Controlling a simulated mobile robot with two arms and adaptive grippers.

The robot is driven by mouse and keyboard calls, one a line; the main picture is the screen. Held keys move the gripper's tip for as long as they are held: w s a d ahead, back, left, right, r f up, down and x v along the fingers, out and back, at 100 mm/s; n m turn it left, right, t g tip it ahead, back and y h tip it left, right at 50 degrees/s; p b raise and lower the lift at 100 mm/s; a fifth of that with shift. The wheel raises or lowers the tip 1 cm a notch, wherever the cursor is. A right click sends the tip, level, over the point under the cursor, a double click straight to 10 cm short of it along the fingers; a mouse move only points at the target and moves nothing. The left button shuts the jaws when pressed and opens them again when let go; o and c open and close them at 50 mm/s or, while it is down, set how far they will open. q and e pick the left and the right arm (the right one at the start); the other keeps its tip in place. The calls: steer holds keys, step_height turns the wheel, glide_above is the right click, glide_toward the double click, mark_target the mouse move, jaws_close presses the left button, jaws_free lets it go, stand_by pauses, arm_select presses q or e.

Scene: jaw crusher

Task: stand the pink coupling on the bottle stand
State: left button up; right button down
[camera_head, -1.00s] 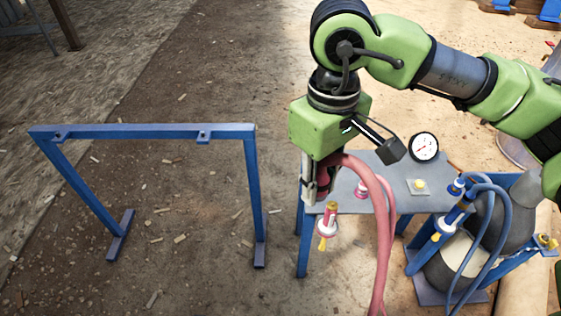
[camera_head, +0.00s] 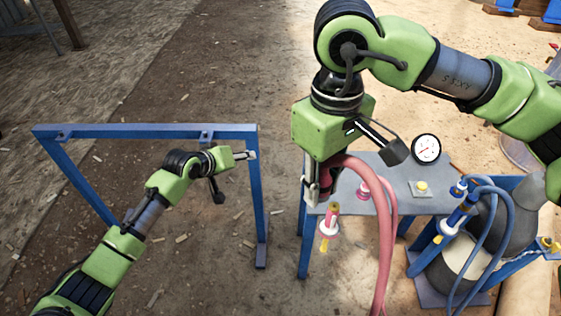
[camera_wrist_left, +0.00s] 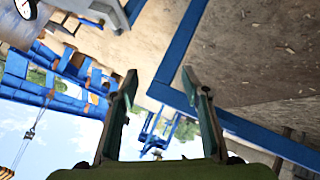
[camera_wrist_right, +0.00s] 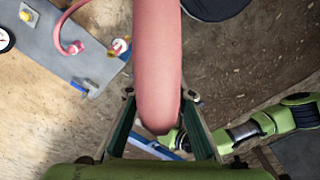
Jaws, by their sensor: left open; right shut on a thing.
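My right gripper (camera_head: 312,203) is shut, pointing down at the left end of the grey-topped table. It holds the pink coupling (camera_head: 326,178), which is mostly hidden behind the fingers. A thick pink hose (camera_head: 378,215) runs from it, and it fills the middle of the right wrist view (camera_wrist_right: 158,65). The blue-framed stand (camera_head: 425,289) with dark grey, pale-banded bottles is at the right, apart from the coupling. My left gripper (camera_head: 251,155) is near the top right corner of the blue frame; its fingers are apart and empty in the left wrist view (camera_wrist_left: 160,90).
The grey table (camera_head: 395,185) carries a round gauge (camera_head: 426,148), a yellow button (camera_head: 421,186) and a pink fitting (camera_head: 362,190). A red-and-white fitting (camera_head: 329,224) is at its front edge. Blue hoses (camera_head: 507,225) loop over the bottles. An empty blue frame (camera_head: 140,131) stands left.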

arm_select(q)
steer(key=s+d+r+m+h, duration=0.1)
steer(key=s+d+r, duration=0.15)
steer(key=r, duration=0.65)
steer(key=s+d+r+m+h, duration=0.15)
steer(key=d+r, duration=0.25)
steer(key=r, duration=0.6)
steer(key=s+d+r+h, duration=0.1)
steer(key=s+d+r, duration=0.15)
steer(key=r, duration=0.65)
steer(key=s+d+r+m+g, duration=0.1)
steer(key=s+d+r, duration=0.1)
steer(key=s+r, duration=0.45)
steer(key=m+g+y, duration=0.1)
steer(key=m+g, duration=0.1)
steer(key=m, duration=0.7)
glide_toward(322, 178)
steer(key=shift+n, duration=0.25)
steer(key=x, duration=1)
steer(key=shift+f, duration=0.1)
